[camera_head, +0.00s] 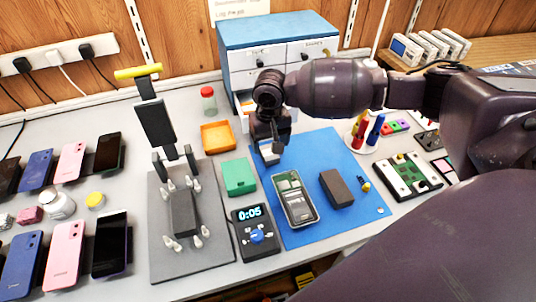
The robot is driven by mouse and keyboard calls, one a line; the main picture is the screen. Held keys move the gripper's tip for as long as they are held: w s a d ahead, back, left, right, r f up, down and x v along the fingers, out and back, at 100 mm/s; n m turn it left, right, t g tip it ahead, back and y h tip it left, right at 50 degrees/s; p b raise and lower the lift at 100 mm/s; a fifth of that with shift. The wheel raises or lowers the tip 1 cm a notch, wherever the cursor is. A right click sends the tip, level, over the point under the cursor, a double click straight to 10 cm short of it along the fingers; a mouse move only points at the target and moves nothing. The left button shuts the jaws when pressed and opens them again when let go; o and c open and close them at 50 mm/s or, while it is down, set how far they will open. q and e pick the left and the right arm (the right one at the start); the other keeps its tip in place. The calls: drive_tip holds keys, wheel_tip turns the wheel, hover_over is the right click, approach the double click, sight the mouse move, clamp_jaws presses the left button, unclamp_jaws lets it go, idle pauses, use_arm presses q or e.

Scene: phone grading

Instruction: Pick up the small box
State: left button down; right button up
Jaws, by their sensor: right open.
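My right gripper (269,144) hangs down from the arm that comes in from the right. It is open, over the far left edge of the blue mat (318,148). A small whitish object (270,155) shows right at its fingertips; I cannot tell whether they touch it. A small dark box (337,188) lies on the mat, to the right of a phone (294,198). A small green box (239,176) stands just left of the mat. Both boxes are apart from the gripper. My left gripper is not in view.
A blue and white drawer cabinet (262,34) stands behind the gripper, with an orange tray (217,137) at its left. A phone stand (155,122), a timer (256,232) and several phones fill the left. Screwdrivers (375,131) and a circuit board (408,176) are at right.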

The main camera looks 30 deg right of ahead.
sight(269, 152)
wheel_tip(269, 152, down, 3)
drive_tip(key=shift+w+f+b, duration=0.15)
drive_tip(key=shift+f+b, duration=0.05)
drive_tip(key=shift+b, duration=0.25)
drive_tip(key=shift+f, duration=0.35)
drive_tip(key=shift+r, duration=0.15)
drive_tip(key=c, duration=1)
